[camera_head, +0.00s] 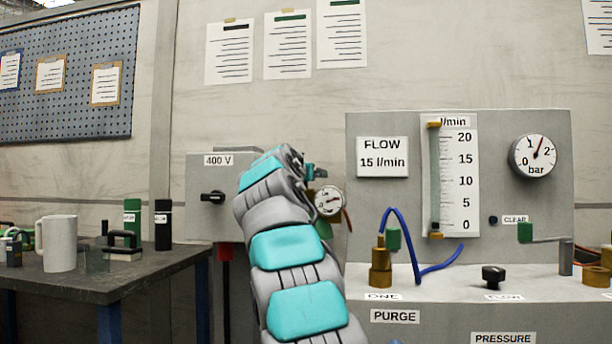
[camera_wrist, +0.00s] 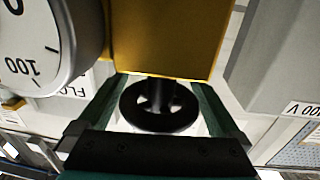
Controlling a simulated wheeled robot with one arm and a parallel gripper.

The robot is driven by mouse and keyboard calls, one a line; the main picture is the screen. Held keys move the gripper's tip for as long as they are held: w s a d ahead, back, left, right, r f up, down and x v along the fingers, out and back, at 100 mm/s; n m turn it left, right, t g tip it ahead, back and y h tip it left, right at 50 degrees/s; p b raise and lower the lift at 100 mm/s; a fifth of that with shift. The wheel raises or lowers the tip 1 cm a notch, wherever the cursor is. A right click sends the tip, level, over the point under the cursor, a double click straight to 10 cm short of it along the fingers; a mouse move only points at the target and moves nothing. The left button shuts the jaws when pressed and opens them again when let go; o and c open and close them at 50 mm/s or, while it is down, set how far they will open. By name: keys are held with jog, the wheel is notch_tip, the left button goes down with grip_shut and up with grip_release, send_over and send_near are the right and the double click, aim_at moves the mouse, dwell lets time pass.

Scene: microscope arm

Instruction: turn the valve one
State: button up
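A brass valve (camera_head: 380,268) with a green handle grip (camera_head: 393,238) stands on the panel ledge behind the label ONE (camera_head: 383,296). My arm rises left of it, and my gripper is mostly hidden behind the arm in the head view. In the wrist view my gripper (camera_wrist: 159,80) is open, its two green fingers on either side of a black spoked handwheel (camera_wrist: 160,105). Gaps show between wheel and fingers; I cannot tell any contact. The wheel's stem meets a brass block (camera_wrist: 165,35). The brass valve labelled ONE is not recognisable in the wrist view.
A round gauge (camera_head: 329,200) is beside my arm's end and close in the wrist view (camera_wrist: 35,40). A blue hose (camera_head: 412,240) loops by the brass valve. A black knob (camera_head: 493,277) and a lever (camera_head: 550,239) stand to the right. A 400 V box (camera_head: 208,185) is left.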

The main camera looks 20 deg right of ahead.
jog(key=shift+a, duration=0.1)
jog(key=b+v, duration=0.2)
jog(key=v, duration=0.5)
jog(key=shift+s, duration=0.3)
jog(key=shift+a, duration=0.2)
